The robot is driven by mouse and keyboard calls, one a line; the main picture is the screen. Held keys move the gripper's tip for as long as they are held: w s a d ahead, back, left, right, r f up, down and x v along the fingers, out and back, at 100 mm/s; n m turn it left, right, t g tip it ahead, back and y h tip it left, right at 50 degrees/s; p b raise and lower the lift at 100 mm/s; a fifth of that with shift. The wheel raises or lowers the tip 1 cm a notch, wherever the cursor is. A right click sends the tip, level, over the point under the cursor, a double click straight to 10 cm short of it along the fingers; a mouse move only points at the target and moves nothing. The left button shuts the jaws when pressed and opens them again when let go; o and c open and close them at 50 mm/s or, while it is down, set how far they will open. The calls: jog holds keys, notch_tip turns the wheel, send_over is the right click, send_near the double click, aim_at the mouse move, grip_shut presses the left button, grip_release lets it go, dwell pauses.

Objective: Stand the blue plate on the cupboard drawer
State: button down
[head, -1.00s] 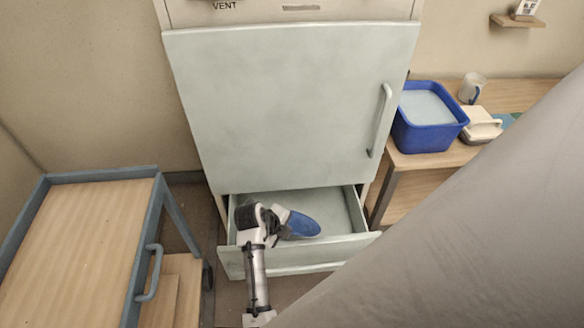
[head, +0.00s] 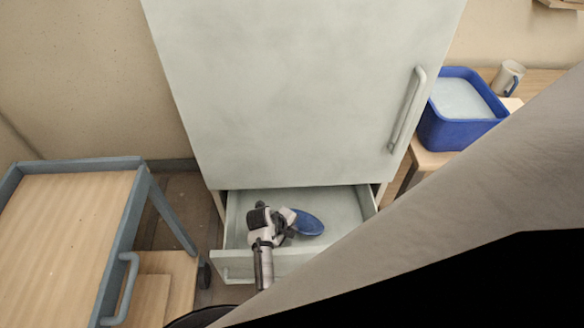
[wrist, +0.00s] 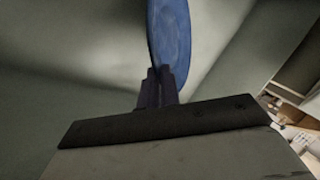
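The blue plate (head: 308,223) is in the head view, inside or just above the open cupboard drawer (head: 340,203). My gripper (head: 289,220) is at the plate's left edge, over the drawer. In the wrist view the plate (wrist: 171,40) appears narrow, nearly edge-on, and my gripper's dark fingers (wrist: 157,85) are closed together on its near edge. The pale green drawer is pulled out under the large cupboard door. Whether the plate touches the drawer floor cannot be told.
The cupboard door (head: 300,90) above the drawer is shut. A wooden trolley with a blue-grey frame (head: 130,215) stands at the left. A blue bucket (head: 455,135) and a mug (head: 508,78) are on a wooden table at the right. A grey surface covers the lower right.

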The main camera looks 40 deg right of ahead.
jog(key=shift+f, duration=0.45)
jog(key=shift+f, duration=0.1)
jog(key=c, duration=1.6)
grip_release()
jog(key=v, duration=1.2)
